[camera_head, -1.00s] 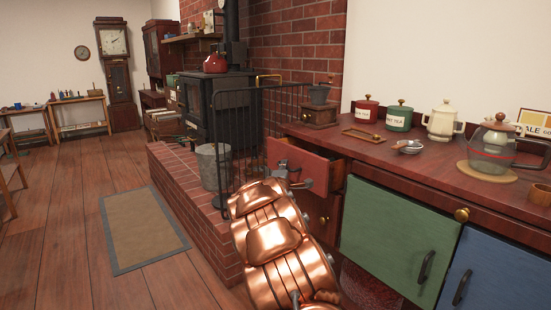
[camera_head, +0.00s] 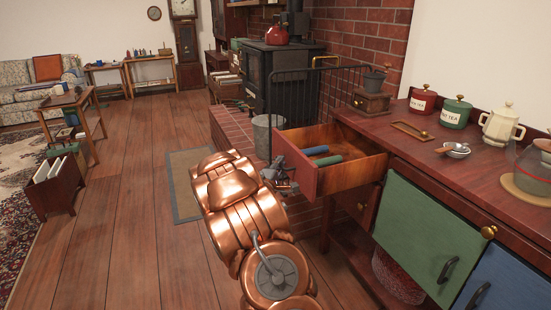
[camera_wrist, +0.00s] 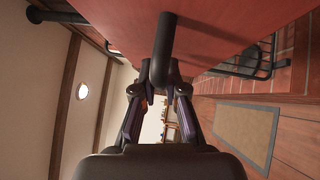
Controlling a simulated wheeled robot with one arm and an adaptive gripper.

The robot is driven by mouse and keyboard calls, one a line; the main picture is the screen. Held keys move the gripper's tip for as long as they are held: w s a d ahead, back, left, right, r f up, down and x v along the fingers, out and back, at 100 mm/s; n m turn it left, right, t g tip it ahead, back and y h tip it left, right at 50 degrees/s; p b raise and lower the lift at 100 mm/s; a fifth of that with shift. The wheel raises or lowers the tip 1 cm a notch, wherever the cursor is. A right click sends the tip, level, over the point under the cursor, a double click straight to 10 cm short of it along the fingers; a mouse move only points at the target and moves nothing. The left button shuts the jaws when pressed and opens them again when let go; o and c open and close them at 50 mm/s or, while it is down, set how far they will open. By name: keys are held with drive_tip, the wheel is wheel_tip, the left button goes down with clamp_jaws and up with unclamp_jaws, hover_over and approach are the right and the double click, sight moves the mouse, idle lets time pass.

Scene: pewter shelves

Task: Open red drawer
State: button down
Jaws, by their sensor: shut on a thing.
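The red drawer (camera_head: 338,160) stands pulled well out of the dark wooden counter in the head view. Its red front (camera_head: 296,161) faces left, and its light wooden inside holds a blue and a green item (camera_head: 325,158). My gripper (camera_head: 281,176) is at the outer side of the red front. In the wrist view, the red front (camera_wrist: 205,25) fills the top and a dark bar handle (camera_wrist: 164,50) hangs from it. My gripper (camera_wrist: 160,88) is shut on the end of this handle. Part of the handle is hidden between the fingers.
A green door (camera_head: 428,235) and a blue door (camera_head: 497,290) are at the right of the counter. A black fire guard (camera_head: 305,100) and brick hearth (camera_head: 232,138) lie beyond the drawer. The wooden floor (camera_head: 130,240) at left is open.

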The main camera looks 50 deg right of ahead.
drive_tip(key=shift+a+f, duration=0.1)
drive_tip(key=shift+a, duration=0.05)
drive_tip(key=c, duration=1.2)
unclamp_jaws()
drive_tip(key=shift+w, duration=0.1)
drive_tip(key=shift+a, duration=0.1)
drive_tip(key=v, duration=1.2)
